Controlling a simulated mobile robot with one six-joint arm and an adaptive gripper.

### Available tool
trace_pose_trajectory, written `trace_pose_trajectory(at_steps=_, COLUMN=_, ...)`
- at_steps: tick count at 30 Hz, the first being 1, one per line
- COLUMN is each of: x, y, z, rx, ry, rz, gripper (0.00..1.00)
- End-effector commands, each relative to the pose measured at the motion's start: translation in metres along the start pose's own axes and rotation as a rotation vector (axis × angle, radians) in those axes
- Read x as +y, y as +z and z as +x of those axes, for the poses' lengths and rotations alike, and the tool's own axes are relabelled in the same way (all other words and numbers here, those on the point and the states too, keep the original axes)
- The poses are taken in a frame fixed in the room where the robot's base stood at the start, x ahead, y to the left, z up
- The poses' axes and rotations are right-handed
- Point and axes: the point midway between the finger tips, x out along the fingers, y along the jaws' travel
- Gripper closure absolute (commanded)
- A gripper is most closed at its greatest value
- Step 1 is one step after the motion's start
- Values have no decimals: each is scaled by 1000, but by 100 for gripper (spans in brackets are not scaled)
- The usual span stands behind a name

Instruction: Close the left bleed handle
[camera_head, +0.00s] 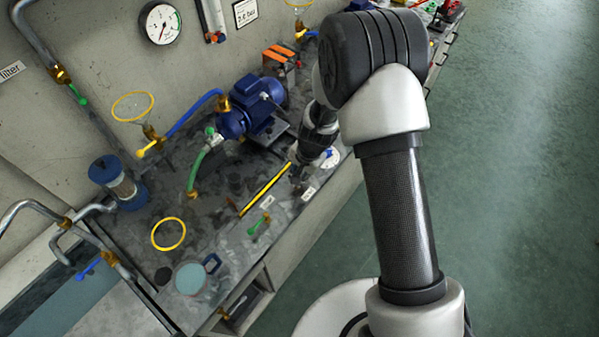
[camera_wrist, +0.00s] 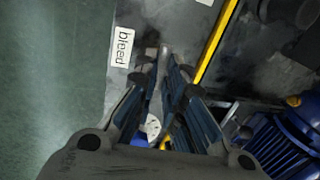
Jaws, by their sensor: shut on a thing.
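My gripper (camera_wrist: 164,60) is low over the bench's front edge, next to a white label reading "bleed" (camera_wrist: 122,47). In the head view this label (camera_head: 307,193) lies just below my gripper (camera_head: 297,175). The fingers are close together on a small part at the label, taken to be the bleed handle. They hide most of it, so its angle cannot be told. A green handle (camera_head: 259,223) on a brass fitting stands apart, farther left, beside another label (camera_head: 267,201) too small to read.
A yellow strip (camera_head: 265,190) runs along the bench beside my gripper. The blue pump motor (camera_head: 250,107) stands behind it. Open floor (camera_head: 520,180) lies right.

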Motion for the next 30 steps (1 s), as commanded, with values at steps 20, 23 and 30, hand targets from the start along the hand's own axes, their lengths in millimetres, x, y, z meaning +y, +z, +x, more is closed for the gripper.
trace_pose_trajectory(at_steps=20, x=0, y=0, z=0, rx=14, ry=-1, rz=68, gripper=100)
trace_pose_trajectory(at_steps=23, x=0, y=0, z=0, rx=14, ry=-1, rz=68, gripper=85)
trace_pose_trajectory(at_steps=30, x=0, y=0, z=0, rx=13, ry=0, rz=65, gripper=69)
